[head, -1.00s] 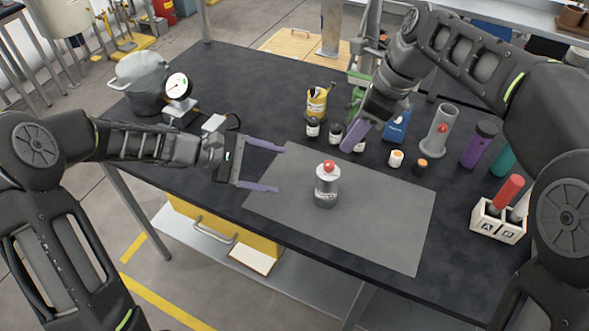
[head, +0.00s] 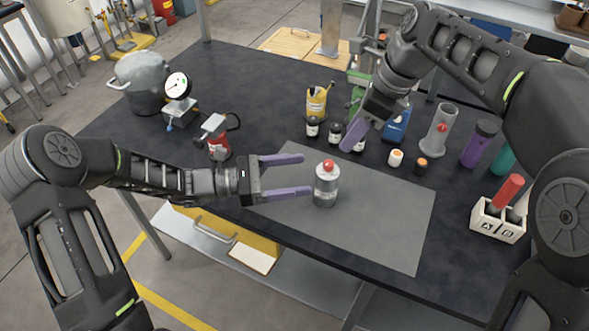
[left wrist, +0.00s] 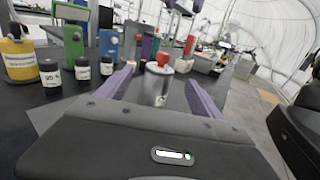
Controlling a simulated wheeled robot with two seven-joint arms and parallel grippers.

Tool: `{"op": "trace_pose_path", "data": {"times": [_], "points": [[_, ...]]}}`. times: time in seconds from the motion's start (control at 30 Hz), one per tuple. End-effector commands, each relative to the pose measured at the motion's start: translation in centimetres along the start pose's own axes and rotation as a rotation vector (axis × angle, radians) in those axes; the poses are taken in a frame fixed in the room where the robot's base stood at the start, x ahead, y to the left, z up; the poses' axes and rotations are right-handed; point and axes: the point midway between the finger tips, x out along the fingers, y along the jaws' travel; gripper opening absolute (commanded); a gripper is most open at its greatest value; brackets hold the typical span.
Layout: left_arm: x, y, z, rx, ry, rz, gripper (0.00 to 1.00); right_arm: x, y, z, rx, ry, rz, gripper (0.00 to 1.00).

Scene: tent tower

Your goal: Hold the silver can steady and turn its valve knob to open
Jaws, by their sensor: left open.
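The silver can (head: 326,187) stands upright on the grey mat (head: 375,225), with a red valve knob (head: 328,166) on its top. My left gripper (head: 306,175) is open, its purple fingers pointing right at the can, with the tips just to its left. In the left wrist view the can (left wrist: 158,84) and its red knob (left wrist: 164,57) show ahead between the open fingers (left wrist: 160,88). My right gripper (head: 352,138) hangs behind the can, above the small bottles. Only one purple finger shows clearly, so its opening cannot be told.
Small dark bottles (head: 336,131) and a yellow container (head: 317,100) stand behind the mat. A grey cylinder (head: 440,130), a purple bottle (head: 479,145) and a white holder (head: 497,221) stand at right. The mat's right part is clear.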

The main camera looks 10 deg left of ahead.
Motion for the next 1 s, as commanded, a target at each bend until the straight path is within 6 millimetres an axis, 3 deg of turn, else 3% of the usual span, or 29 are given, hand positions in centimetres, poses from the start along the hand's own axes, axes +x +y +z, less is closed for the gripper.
{"op": "trace_pose_path", "data": {"times": [0.33,0.5,0.7,1.0], "points": [[0.0,-0.1,-6.7,-0.005,0.0,0.001,0.75,0.0,0.0,0.0,0.0,0.0,0.0,0.36],[3.9,-0.1,-6.4,0.0,0.0,-0.004,0.75,0.0,0.0,0.0,0.0,0.0,0.0,0.36],[6.6,-0.1,-6.3,-0.001,0.0,-0.002,0.75,0.0,0.0,0.0,0.0,0.0,0.0,0.36],[7.5,0.0,-6.3,0.0,0.001,0.001,0.75,0.0,0.0,0.0,0.0,0.0,0.0,0.36]]}}
